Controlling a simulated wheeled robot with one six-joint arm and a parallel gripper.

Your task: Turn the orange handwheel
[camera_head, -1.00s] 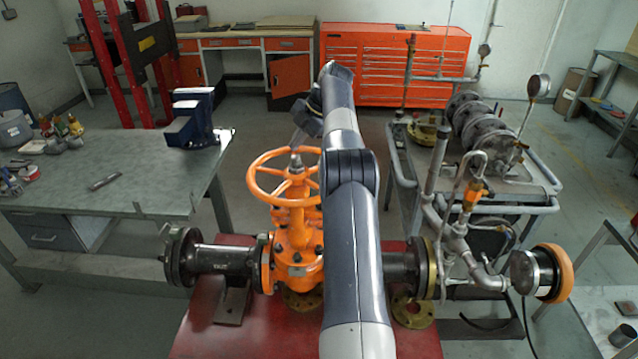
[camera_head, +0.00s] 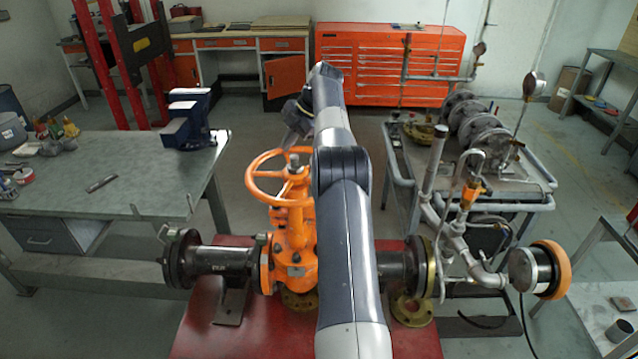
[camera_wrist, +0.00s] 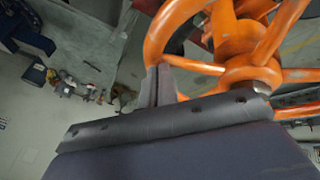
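The orange handwheel (camera_head: 251,184) sits on top of the orange gate valve (camera_head: 290,255), left of my arm in the head view. My arm covers the wheel's right part. My gripper (camera_head: 296,124) is just beyond the wheel's far side, partly hidden by my arm. In the wrist view, the orange handwheel (camera_wrist: 158,38) fills the upper right, with its spokes and hub close by. My gripper's grey finger parts (camera_wrist: 160,84) reach up to the rim where a spoke meets it. Contact and the gap between the fingers are unclear.
The valve's dark pipe (camera_head: 222,260) runs across a red stand (camera_head: 205,325). A workbench (camera_head: 130,180) with a blue vise (camera_head: 188,118) stands left. A cart (camera_head: 525,190) with flanges and gauges stands right. An orange tool cabinet (camera_head: 390,65) is at the back.

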